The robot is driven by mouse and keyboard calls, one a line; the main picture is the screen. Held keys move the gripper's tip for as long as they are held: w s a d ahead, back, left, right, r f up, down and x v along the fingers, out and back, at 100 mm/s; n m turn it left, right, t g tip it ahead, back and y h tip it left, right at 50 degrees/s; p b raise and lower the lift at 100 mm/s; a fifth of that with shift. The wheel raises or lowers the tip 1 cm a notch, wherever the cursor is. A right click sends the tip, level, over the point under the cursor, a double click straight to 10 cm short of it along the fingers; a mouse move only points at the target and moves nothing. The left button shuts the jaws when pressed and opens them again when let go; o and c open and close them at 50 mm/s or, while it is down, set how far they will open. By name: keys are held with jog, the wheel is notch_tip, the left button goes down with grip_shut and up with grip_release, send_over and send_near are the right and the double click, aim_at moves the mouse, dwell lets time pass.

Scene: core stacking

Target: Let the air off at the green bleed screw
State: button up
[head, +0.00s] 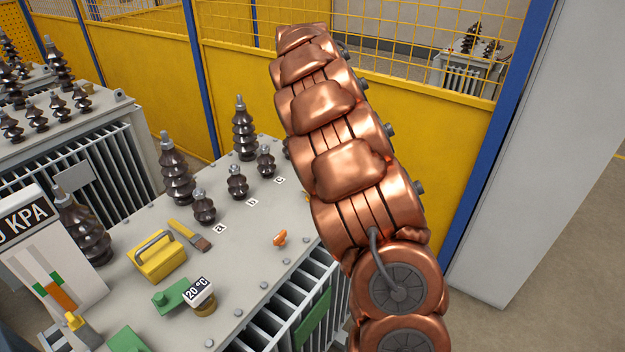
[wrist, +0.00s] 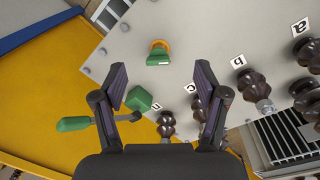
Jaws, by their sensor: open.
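A green fitting with an orange collar (wrist: 158,54), which looks like the bleed screw, sits on the grey transformer lid (wrist: 200,30) in the wrist view, near the lid's corner. In the head view my arm covers that part of the lid, apart from a bit of orange beside the arm. My gripper (wrist: 163,88) is open and empty in the wrist view, its fingers apart. The green fitting shows beyond the fingertips, between them and apart from both. My gripper is not visible in the head view.
A green block (wrist: 138,98) and a green-handled lever (wrist: 75,123) show by the left finger. Dark bushings (head: 237,182) stand along the lid. A yellow box (head: 157,257), brush (head: 190,236), orange piece (head: 281,239) and 20 °C gauge (head: 199,291) are also on it. A yellow fence (head: 240,95) stands behind.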

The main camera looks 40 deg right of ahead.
jog(key=shift+n+y, duration=0.5)
jog(key=w+d+f, duration=0.1)
jog(key=w+f, duration=0.1)
jog(key=w+d+f, duration=0.1)
jog(key=w+d, duration=0.1)
jog(key=shift+w+d+f, duration=0.2)
jog(key=shift+d+f, duration=0.05)
jog(key=shift+f, duration=0.1)
jog(key=shift+f+p, duration=1.4)
jog(key=shift+f, duration=2.5)
jog(key=shift+c, duration=0.4)
jog(key=c, duration=1.1)
